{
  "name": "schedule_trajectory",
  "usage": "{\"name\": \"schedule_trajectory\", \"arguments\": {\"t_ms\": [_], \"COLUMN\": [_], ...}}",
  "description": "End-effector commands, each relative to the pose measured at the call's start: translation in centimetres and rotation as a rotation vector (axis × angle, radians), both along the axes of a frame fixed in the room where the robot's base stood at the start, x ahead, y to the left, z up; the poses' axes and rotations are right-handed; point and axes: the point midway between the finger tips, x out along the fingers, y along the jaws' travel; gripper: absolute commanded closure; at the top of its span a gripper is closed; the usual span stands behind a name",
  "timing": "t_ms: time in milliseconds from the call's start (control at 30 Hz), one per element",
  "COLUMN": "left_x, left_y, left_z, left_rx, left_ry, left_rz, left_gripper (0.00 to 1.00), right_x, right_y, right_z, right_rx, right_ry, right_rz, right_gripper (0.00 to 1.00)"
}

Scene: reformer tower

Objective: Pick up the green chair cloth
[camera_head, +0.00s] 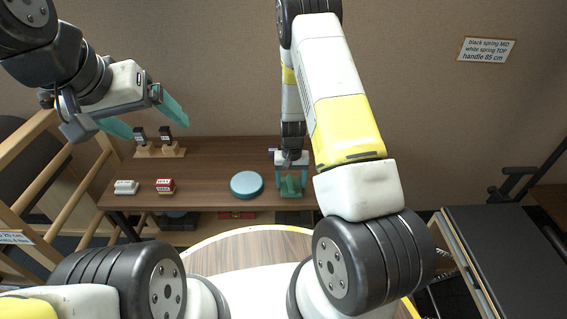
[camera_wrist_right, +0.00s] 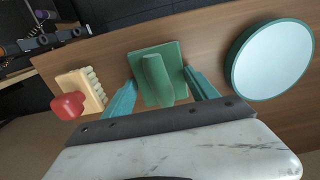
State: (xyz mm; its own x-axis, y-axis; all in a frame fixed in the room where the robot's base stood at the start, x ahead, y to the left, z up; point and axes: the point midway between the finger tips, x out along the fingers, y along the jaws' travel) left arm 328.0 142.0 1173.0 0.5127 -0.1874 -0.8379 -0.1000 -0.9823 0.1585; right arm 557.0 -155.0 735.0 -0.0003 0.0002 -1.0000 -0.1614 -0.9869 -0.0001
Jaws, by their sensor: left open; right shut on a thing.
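The green chair cloth (camera_head: 291,189) is a green block with a raised grip on a flat square base, at the right part of the brown table. In the right wrist view the cloth (camera_wrist_right: 160,72) sits between the two teal fingers of my right gripper (camera_wrist_right: 161,88). My right gripper (camera_head: 291,183) is shut on its raised part, pointing down. I cannot tell whether the base touches the tabletop. My left gripper (camera_head: 148,118) is open and empty, in the air at the upper left, away from the cloth.
A round blue-topped disc (camera_head: 246,184) lies left of the cloth. A red-and-white item (camera_head: 165,186) and a white item (camera_head: 126,187) lie further left. Two small dark-topped stands (camera_head: 166,140) are behind. A cream brush with a red knob (camera_wrist_right: 78,95) shows beside the cloth. A wall sign (camera_head: 486,50) hangs right.

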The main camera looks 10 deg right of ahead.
Motion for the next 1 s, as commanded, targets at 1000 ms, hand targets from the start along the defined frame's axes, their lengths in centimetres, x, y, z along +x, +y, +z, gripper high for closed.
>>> {"name": "schedule_trajectory", "arguments": {"t_ms": [1000], "left_x": [0.0], "left_y": [0.0], "left_z": [0.0], "left_rx": [0.000], "left_ry": [0.000], "left_rz": [0.000], "left_gripper": [0.13], "right_x": [-14.1], "right_y": [4.0], "right_z": [4.8], "right_rx": [0.000], "right_ry": [0.001], "right_rz": [0.001], "right_gripper": [0.72]}}
